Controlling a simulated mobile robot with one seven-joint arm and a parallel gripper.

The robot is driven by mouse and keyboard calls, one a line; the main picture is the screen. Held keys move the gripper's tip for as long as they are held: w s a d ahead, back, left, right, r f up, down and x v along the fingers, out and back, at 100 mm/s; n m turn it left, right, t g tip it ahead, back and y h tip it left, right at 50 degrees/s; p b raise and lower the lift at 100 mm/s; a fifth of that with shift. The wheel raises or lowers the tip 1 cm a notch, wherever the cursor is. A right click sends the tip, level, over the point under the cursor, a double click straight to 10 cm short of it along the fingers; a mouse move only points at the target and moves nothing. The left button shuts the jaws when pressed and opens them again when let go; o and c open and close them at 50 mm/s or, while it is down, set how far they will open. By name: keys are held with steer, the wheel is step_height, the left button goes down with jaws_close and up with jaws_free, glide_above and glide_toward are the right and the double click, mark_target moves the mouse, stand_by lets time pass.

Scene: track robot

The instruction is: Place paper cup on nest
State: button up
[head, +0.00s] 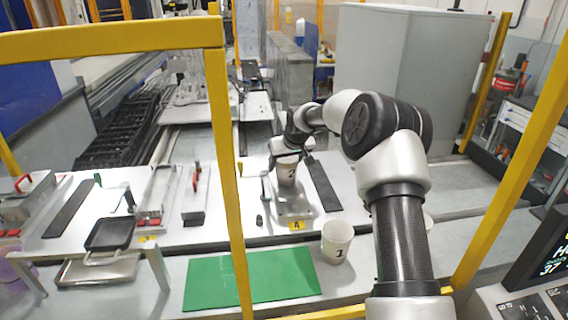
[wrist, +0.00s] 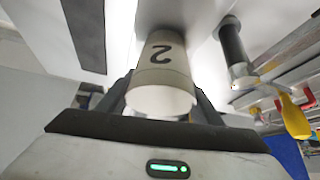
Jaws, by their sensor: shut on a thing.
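A white paper cup marked 2 (head: 287,174) is held by my gripper (head: 288,160) over a metal plate with a yellow label, which may be the nest (head: 292,208). In the wrist view the same cup (wrist: 162,72) sits between the two fingers of my gripper (wrist: 162,97), with its round end toward the camera. My gripper is shut on it. Whether the cup touches the plate is not clear. A second paper cup marked 1 (head: 337,243) stands upright, nearer the front, right of a green mat.
The green mat (head: 250,278) lies empty in front. Yellow posts (head: 232,200) frame the view. A black tray (head: 110,234), red-handled fixtures (head: 196,195) and a dark strip (head: 323,184) are on the table. A grey cabinet (head: 410,70) stands behind my arm.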

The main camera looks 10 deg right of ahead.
steer(key=shift+f, duration=0.25)
steer(key=o, duration=1)
steer(key=shift+r, duration=0.1)
steer(key=shift+r, duration=0.1)
